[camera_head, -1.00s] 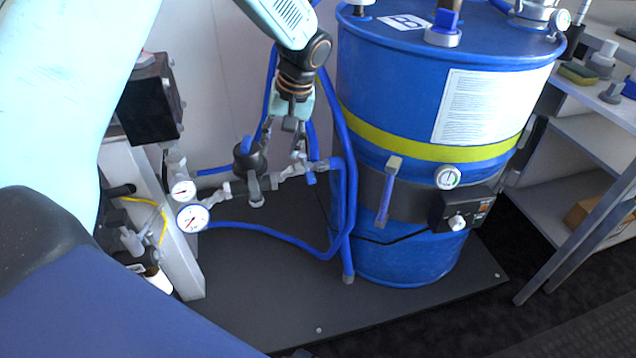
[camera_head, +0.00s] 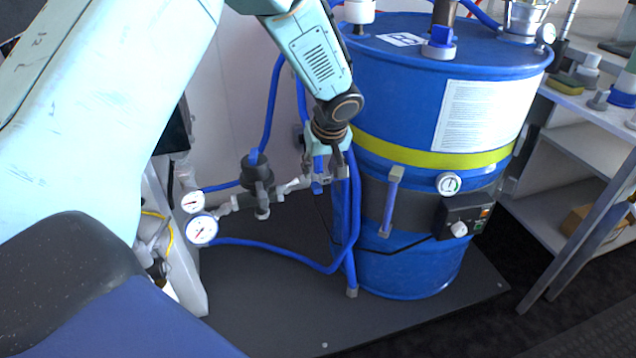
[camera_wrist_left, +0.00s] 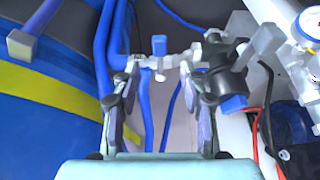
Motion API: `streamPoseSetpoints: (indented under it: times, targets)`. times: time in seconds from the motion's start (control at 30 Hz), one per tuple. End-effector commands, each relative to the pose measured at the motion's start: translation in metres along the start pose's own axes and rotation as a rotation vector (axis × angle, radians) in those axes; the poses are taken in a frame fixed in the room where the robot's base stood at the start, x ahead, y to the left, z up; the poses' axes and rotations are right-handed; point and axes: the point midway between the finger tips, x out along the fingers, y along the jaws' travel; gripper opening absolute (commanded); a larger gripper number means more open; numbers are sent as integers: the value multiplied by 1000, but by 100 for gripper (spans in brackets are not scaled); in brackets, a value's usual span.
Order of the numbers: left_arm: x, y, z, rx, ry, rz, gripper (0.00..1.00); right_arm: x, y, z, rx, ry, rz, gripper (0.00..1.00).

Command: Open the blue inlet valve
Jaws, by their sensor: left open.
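A small valve with a blue handle sits on the grey pipe run beside the blue drum; I take it as the blue inlet valve (camera_wrist_left: 159,46). In the head view its blue part (camera_head: 317,188) shows at the pipe's right end, partly hidden by my gripper. My left gripper (camera_head: 326,175) points down there. In the left wrist view the open fingers (camera_wrist_left: 160,76) stand on either side of the valve's line, with the handle ahead between them. Nothing is held, and contact cannot be told. My right gripper is not in view.
The blue drum (camera_head: 420,130) stands close on the right. Upright blue hoses (camera_head: 352,225) run beside the gripper. A dark filter body (camera_head: 258,180) and two gauges (camera_head: 202,230) lie to the left on the pipe. A shelf (camera_head: 580,125) stands far right.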

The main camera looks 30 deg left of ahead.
Motion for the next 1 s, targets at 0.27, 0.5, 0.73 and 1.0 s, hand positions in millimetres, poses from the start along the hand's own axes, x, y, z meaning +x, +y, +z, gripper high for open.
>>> streamPoseSetpoints:
  times: [0.27, 0.5, 0.73, 1.0]
  targets:
    - [46, -1, 3, 3, -1, -2, 43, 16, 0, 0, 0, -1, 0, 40]
    - [65, -1, 3, 5, 0, 0, 43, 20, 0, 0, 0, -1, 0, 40]
    - [66, -1, 3, 6, 0, 1, 43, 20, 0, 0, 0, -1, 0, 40]
    - [65, -1, 3, 6, 0, 0, 26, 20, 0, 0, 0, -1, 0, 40]
